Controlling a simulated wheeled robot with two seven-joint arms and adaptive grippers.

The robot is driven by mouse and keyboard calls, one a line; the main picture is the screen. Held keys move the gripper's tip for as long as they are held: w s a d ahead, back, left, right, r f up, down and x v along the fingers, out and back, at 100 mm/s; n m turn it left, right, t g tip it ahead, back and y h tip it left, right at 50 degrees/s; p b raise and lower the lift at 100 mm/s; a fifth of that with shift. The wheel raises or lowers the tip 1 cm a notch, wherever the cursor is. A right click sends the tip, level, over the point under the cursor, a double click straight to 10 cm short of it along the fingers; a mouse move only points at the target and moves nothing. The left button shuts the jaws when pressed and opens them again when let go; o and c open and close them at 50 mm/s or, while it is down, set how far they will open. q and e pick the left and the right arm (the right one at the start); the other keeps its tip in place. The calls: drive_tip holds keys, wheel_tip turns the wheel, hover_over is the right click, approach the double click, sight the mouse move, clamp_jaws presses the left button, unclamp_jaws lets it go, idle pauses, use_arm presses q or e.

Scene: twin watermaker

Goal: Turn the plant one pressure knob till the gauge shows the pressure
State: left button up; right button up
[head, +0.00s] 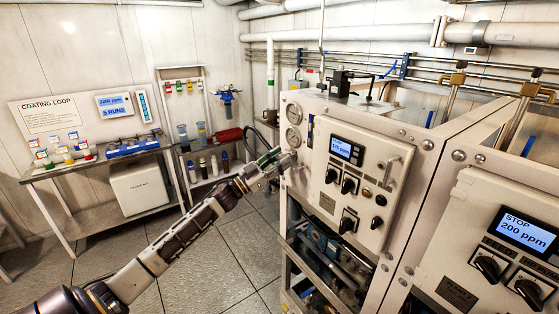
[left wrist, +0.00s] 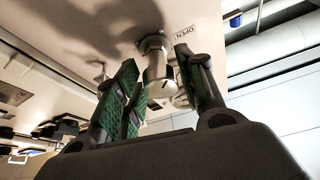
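Plant one's pale panel (head: 375,150) has a blue display reading what looks like 175 ppm. Two round gauges, the upper one (head: 294,112) and the lower one (head: 293,137), sit on its left edge; their needles are too small to read. My left gripper (head: 279,162) is just below them, at the panel's left edge. In the left wrist view, a pale metal knob (left wrist: 158,66) stands out from the panel beside an OPEN label. The green-padded fingers of my left gripper (left wrist: 160,88) are spread on both sides of the knob, with no clear grip. My right gripper is out of view.
A second panel (head: 485,240) at right shows STOP 200 ppm. Black knobs and a metal handle (head: 392,172) stick out of plant one's panel. A bench (head: 95,160) and a shelf rack stand at left. The tiled floor (head: 215,265) is clear.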

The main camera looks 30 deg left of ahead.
use_arm(q)
drive_tip(key=c, duration=0.6)
